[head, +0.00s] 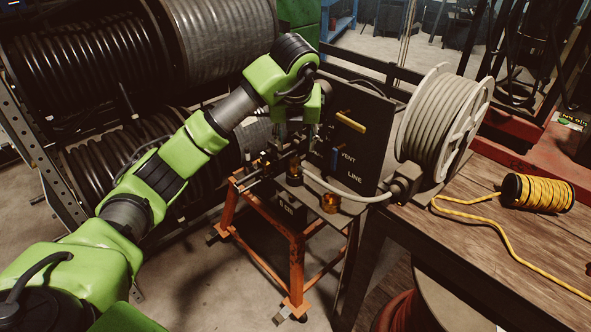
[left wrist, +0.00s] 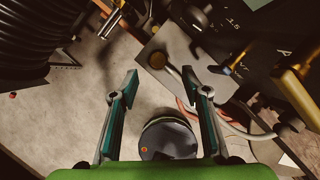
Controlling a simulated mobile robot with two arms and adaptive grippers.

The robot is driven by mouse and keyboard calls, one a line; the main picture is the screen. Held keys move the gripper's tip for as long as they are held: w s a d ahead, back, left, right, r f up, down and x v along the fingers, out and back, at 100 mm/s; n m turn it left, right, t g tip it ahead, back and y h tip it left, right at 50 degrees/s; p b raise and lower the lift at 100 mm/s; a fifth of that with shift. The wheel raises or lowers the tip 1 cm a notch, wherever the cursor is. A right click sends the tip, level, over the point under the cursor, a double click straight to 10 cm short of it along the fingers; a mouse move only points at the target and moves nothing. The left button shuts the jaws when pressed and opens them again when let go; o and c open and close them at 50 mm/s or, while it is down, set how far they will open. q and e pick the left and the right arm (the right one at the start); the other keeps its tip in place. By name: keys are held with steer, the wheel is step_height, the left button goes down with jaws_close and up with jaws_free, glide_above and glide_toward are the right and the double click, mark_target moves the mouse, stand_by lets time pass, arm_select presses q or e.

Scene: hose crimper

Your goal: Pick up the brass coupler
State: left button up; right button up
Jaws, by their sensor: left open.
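A small round brass piece (head: 330,202), which looks like the brass coupler, sits on the crimper bench's dark top near the white hose. In the left wrist view a round brass-coloured part (left wrist: 157,60) lies on a grey plate, just beyond the fingertips; I cannot tell if it is the same piece. My left gripper (head: 297,138) hangs over the bench in front of the black panel. In the left wrist view its two fingers (left wrist: 167,88) are spread with nothing between them. My right gripper is in no view.
A black panel (head: 352,120) marked VENT and LINE, with a yellow lever (head: 350,122), stands behind. A white hose (head: 345,197) runs to a fitting by the hose reel (head: 440,125). An orange stand (head: 294,262) is below. A yellow cord spool (head: 538,193) lies on the wooden table.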

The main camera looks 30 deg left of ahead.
mark_target(295, 160)
arm_select(q)
steer(key=x, duration=0.4)
steer(key=shift+f+p, duration=0.1)
steer(key=shift+p, duration=0.2)
steer(key=p+x, duration=0.2)
steer(key=x, duration=0.2)
steer(key=shift+s+a+f, duration=0.1)
steer(key=shift+s+f, duration=0.05)
steer(key=shift+a+f, duration=0.1)
steer(key=shift+f, duration=0.4)
jaws_close()
